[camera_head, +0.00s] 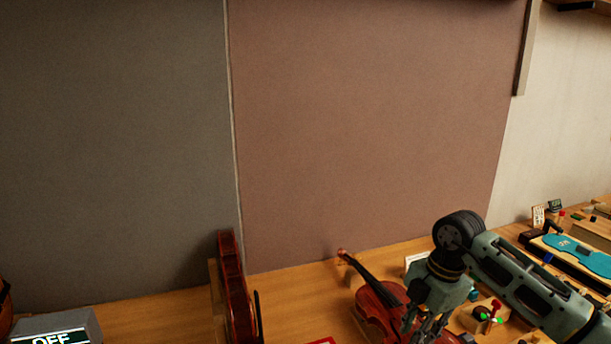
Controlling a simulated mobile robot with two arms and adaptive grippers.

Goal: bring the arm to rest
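My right arm comes in from the right, over the bench. Its gripper (428,328) points down in front of the red-brown violin (378,302) and hides part of its body. I cannot tell whether its fingers are open or shut, or whether they touch the violin. The fingers run close to the bottom edge of the view. My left gripper is not in view.
A second violin (234,290) stands on edge at the left of the wooden bench (300,285). A grey box marked OFF (60,328) is at the lower left. A blue-green plate (580,255) and small tools crowd the right. A wall rises behind.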

